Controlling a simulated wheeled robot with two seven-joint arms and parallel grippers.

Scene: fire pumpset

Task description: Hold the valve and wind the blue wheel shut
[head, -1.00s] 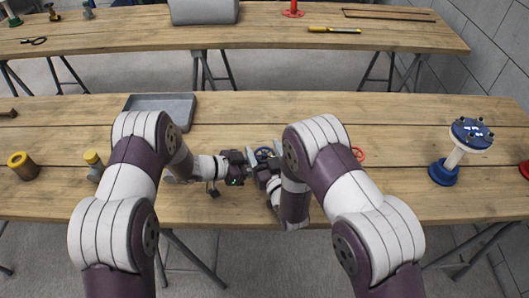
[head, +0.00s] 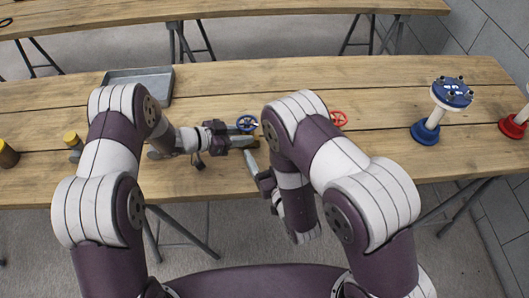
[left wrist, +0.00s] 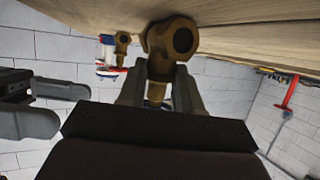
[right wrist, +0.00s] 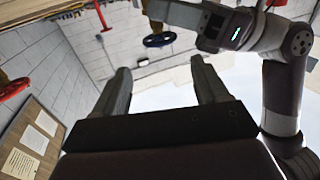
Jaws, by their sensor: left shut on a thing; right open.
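The blue wheel (head: 247,122) stands near the front of the near table, just past my left gripper (head: 238,141). The left wrist view shows the brass valve body (left wrist: 172,45) between my left fingers, which are shut on it. The blue wheel also shows in the right wrist view (right wrist: 160,39), tilted, beyond my right fingers. My right gripper (right wrist: 160,82) is open and empty, apart from the wheel. In the head view, my right arm hides part of this gripper at the table's front edge.
A red wheel (head: 338,119) stands to the right. A blue-based post with a blue flange (head: 452,93) stands farther right. The table between the red wheel and post is clear.

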